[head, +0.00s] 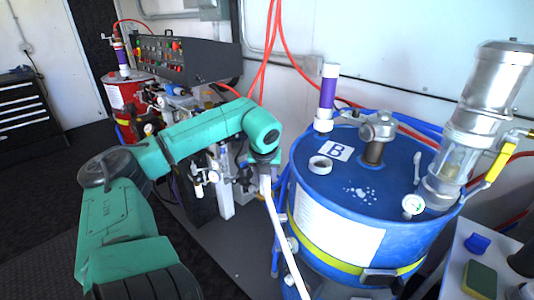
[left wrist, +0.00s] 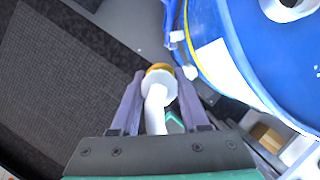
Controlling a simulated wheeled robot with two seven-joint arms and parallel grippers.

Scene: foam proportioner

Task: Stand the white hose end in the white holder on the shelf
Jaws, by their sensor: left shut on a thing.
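My left gripper (head: 264,162) is shut on the white hose end, in front of the blue drum's left side. The white hose (head: 283,232) runs down from the gripper to the bottom edge of the head view. In the left wrist view the white hose end (left wrist: 158,92), with a flange and a yellow ring, sits between the two fingers of the left gripper (left wrist: 160,88). A white round thing (head: 524,291) is cut off at the lower right on the grey shelf (head: 455,262); I cannot tell whether it is the holder. My right gripper is not in view.
The blue drum (head: 395,213) fills the right middle, with a pump, a white ring (head: 320,165) and a purple-banded tube (head: 327,92) on top. A blue block (head: 477,243) and a green-yellow sponge (head: 480,278) lie on the shelf. A red drum (head: 122,95) stands behind.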

